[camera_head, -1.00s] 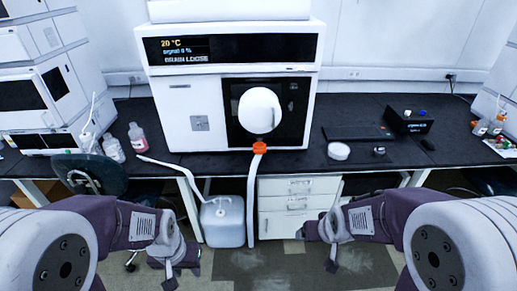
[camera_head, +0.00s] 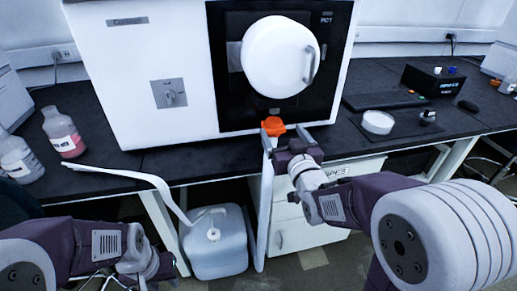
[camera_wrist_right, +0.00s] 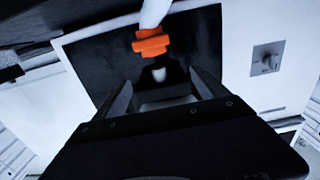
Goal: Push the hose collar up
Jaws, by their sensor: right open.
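The orange hose collar (camera_head: 272,127) is on the upper end of the pale hose (camera_head: 264,205), just below the white round door (camera_head: 279,57) of the instrument. It also shows in the right wrist view (camera_wrist_right: 152,42), ahead of the fingertips, with the hose leading off past the top edge. My right gripper (camera_head: 287,138) is open beside the collar, its fingers close to it at the right and just below. In the right wrist view (camera_wrist_right: 162,80) nothing is between the fingers. My left gripper (camera_head: 158,275) is low at the left, away from the collar; its jaws are unclear.
A waste canister (camera_head: 215,243) with a second tube stands below the bench. Two bottles (camera_head: 63,132) are at the bench's left. A white round dish (camera_head: 377,122) and a black box (camera_head: 433,80) stand at right. The dark bench edge runs close under the right gripper.

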